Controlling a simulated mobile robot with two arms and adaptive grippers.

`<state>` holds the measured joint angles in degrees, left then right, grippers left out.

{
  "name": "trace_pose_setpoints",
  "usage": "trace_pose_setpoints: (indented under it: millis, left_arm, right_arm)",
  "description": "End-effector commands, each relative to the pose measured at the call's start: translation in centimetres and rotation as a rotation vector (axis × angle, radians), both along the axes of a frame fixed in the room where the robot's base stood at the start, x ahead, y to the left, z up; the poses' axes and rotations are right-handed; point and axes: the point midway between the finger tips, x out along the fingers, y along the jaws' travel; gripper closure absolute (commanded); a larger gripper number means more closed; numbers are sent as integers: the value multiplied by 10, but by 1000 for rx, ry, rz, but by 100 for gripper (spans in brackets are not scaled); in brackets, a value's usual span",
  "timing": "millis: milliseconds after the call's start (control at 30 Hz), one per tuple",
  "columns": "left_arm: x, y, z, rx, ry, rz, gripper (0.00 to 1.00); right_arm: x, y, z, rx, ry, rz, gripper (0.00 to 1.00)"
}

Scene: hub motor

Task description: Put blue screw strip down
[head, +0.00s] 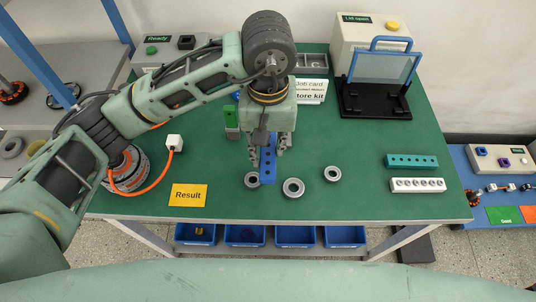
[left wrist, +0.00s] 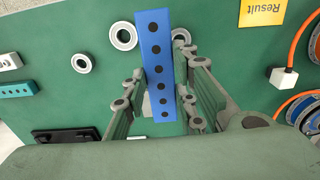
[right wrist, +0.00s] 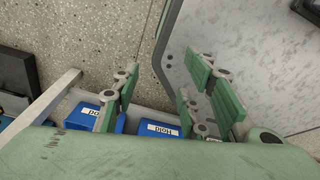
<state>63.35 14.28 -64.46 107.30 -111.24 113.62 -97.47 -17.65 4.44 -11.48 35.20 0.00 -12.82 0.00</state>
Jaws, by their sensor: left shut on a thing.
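The blue screw strip (head: 267,163) is a long flat blue bar with a row of dark holes. My left gripper (head: 267,151) is shut on it near one end, over the middle of the green table. In the left wrist view the strip (left wrist: 155,50) lies between the fingers of the gripper (left wrist: 165,108) and reaches out past them. I cannot tell whether the strip touches the table. My right gripper (right wrist: 165,85) is open and empty, above the floor and the blue bins, and is not in the head view.
Three metal rings, one of them this ring (head: 293,187), lie near the strip. A teal strip (head: 412,161) and a white strip (head: 417,185) lie at the right. A yellow Result card (head: 188,195) lies at the left. The green table (head: 345,215) is clear between rings and strips.

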Motion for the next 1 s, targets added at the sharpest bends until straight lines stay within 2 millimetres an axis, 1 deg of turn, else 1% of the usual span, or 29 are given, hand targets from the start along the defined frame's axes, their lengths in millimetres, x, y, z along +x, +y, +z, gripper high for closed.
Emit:
trace_pose_setpoints:
  millis: [67, 133, 267, 400, 533, 633, 767, 900, 1000]
  left_arm:
    - [2, 3, -4, 2, 4, 5, 100]
    - [5, 14, -9, 4, 5, 8, 100]
    - [14, 43, -26, 5, 7, 10, 100]
    - [24, 73, -45, 4, 7, 9, 100]
    - [32, 94, -59, 4, 5, 7, 100]
    - [35, 103, -66, 2, 3, 3, 100]
    - [37, 107, -74, 2, 4, 2, 100]
    - [36, 106, -94, 1, 6, 2, 100]
    - [37, 106, -105, 1, 4, 2, 100]
  right_arm:
    - [-4, -3, 2, -3, 5, 1, 60]
    - [-4, -4, 7, -4, 5, 2, 60]
    - [2, -5, 17, -6, -4, 2, 60]
    - [14, -5, 27, -4, -22, 3, 60]
    - [18, -4, 33, -3, -29, 3, 60]
    - [18, -4, 35, -3, -28, 3, 60]
    - [16, -3, 37, -3, -25, 2, 60]
    - [13, -1, 45, 0, -19, 1, 60]
    - [11, 1, 47, 3, -17, -1, 60]
